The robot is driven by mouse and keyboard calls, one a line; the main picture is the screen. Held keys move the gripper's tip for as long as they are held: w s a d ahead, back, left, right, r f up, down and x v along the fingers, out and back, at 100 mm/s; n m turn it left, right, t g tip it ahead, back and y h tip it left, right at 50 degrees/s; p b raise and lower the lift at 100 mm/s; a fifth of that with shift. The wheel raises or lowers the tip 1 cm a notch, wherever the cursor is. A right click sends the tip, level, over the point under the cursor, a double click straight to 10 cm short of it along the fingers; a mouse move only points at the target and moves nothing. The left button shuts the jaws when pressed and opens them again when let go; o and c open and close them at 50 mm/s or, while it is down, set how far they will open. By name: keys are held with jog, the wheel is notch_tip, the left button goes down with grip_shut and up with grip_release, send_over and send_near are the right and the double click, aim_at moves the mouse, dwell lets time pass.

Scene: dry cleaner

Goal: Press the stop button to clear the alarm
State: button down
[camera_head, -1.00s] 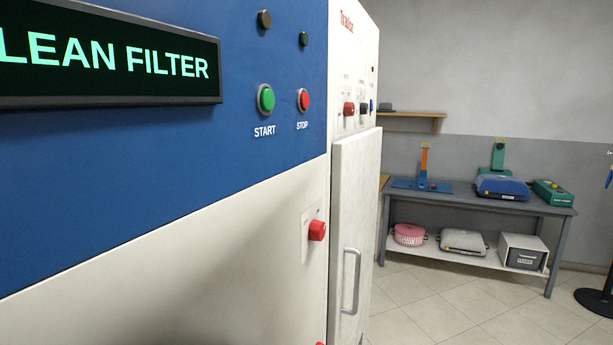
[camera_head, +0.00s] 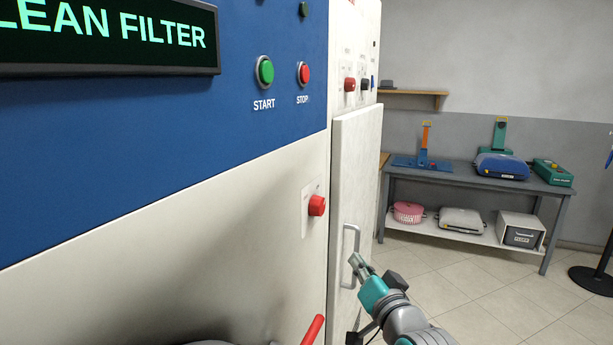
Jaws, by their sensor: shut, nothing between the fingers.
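The red STOP button (camera_head: 303,73) is on the blue panel of the machine, above its STOP label and right of the green START button (camera_head: 264,72). The display (camera_head: 110,38) at upper left shows the words "LEAN FILTER", cut off at the left edge. My gripper (camera_head: 356,262) is at the lower middle right, in front of the white door and overlapping its handle in the picture. It is shut and empty, well below and right of the STOP button, and apart from it.
A red knob (camera_head: 317,205) sits on the white front below the panel. A red lever (camera_head: 313,330) sticks up at the bottom. The white door has a grey handle (camera_head: 350,240). A grey table (camera_head: 450,181) with several devices stands at the back right. The tiled floor between is clear.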

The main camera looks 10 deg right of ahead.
aim_at(305, 74)
notch_tip(305, 74, up, 37)
jog(key=t+y, duration=0.1)
jog(key=y, duration=0.1)
jog(key=shift+s+d+f, duration=0.15)
jog(key=shift+s+d, duration=0.15)
jog(key=shift+s, duration=0.05)
jog(key=w+a, duration=0.5)
jog(key=a, duration=0.2)
jog(key=shift+w+a, duration=0.2)
dwell(0.9)
jog(key=shift+w+a, duration=0.15)
jog(key=shift+a, duration=0.1)
